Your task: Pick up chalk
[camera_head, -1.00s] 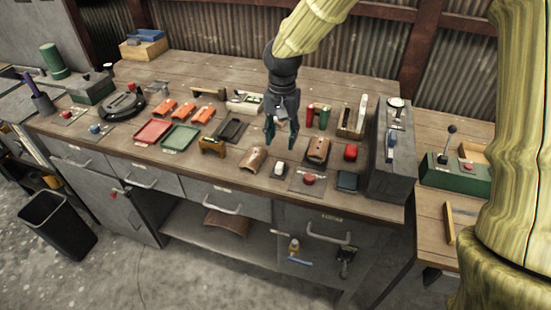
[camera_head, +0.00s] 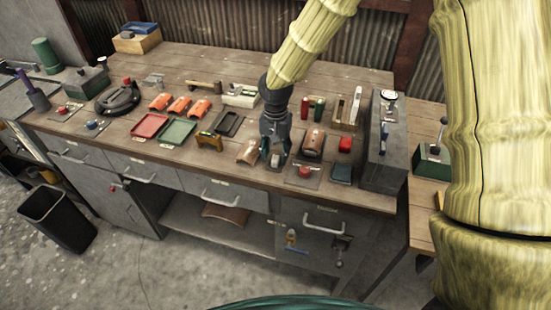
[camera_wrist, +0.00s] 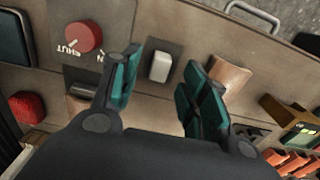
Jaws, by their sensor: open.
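The chalk (camera_wrist: 160,66) is a small white block on a dark square plate on the workbench. In the wrist view it lies between the spread teal fingers of my gripper (camera_wrist: 158,85), a little beyond their tips. In the head view my gripper (camera_head: 273,160) points down over the front part of the bench, and the white chalk (camera_head: 275,160) shows only in small part at the fingertips. The gripper is open and empty. I cannot tell whether the fingers touch the plate.
A red knob (camera_wrist: 83,37) on a plate stands left of the chalk in the wrist view, and a brown curved piece (camera_wrist: 228,76) right of it. A grey metal box (camera_head: 387,150) stands at the bench's right end. Red (camera_head: 150,126) and green trays lie further left.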

